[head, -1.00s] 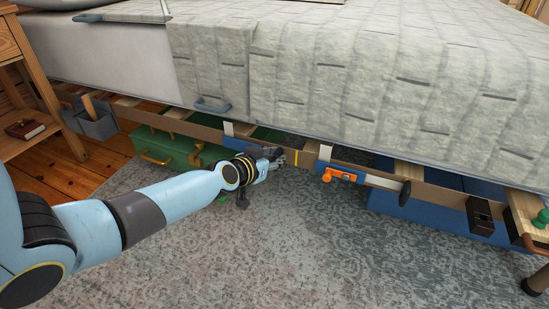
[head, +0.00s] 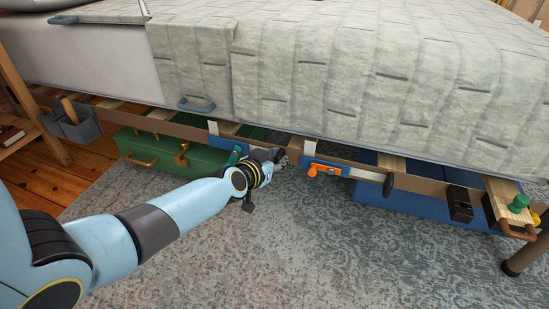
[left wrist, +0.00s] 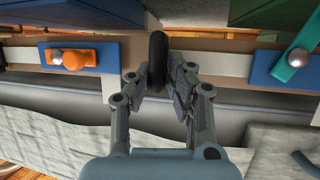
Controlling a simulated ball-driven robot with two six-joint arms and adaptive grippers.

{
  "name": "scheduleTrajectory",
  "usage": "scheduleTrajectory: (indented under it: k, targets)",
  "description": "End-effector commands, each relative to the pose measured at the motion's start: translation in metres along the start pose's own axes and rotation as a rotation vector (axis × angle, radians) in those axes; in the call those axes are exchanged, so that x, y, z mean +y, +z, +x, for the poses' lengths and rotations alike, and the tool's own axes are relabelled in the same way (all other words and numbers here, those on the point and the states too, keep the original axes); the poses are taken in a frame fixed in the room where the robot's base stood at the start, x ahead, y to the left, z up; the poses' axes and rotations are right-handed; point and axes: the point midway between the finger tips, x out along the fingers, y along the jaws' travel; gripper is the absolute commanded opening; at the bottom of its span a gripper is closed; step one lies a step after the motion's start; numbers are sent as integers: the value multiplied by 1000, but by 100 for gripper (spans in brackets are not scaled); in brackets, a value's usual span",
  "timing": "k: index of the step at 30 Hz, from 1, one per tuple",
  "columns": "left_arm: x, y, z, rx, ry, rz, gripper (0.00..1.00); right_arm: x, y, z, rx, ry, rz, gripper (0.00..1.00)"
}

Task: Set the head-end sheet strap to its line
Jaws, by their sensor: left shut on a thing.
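My left gripper (head: 280,157) is at the bed's side rail (head: 345,160), between two blue buckle plates. In the left wrist view it is shut on the black end tab (left wrist: 157,58) of a pale strap (left wrist: 210,64). This strap runs to the blue plate with the teal lever (left wrist: 292,60), which stands at a slant there. The teal lever also shows in the head view (head: 235,154), beside my wrist. The yellow line on the rail does not show now; my gripper is in front of that stretch. My right gripper is out of view.
The other buckle has an orange lever (head: 323,170) lying along its strap, with a black end tab (head: 388,185). A green case (head: 165,155) and a blue box (head: 410,197) are under the bed. The grey rug (head: 290,245) in front is clear.

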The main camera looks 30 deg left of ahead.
Motion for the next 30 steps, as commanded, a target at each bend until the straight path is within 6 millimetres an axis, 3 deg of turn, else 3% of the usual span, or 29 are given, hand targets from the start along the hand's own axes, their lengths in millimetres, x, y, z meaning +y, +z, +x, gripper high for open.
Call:
scheduleTrajectory:
  k: [1,2,6,22,26,30]
  targets:
    - [1,2,-1,-5,3,4,0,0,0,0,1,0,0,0]
    - [1,2,-1,-5,3,4,19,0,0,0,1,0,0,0]
    - [1,2,-1,-4,2,2,36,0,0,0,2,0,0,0]
    - [-3,2,-1,-2,0,1,36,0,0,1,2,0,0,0]
    - [-18,5,-3,-3,-2,3,36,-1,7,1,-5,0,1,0]
    - [-45,9,-8,-6,-2,7,36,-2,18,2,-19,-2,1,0]
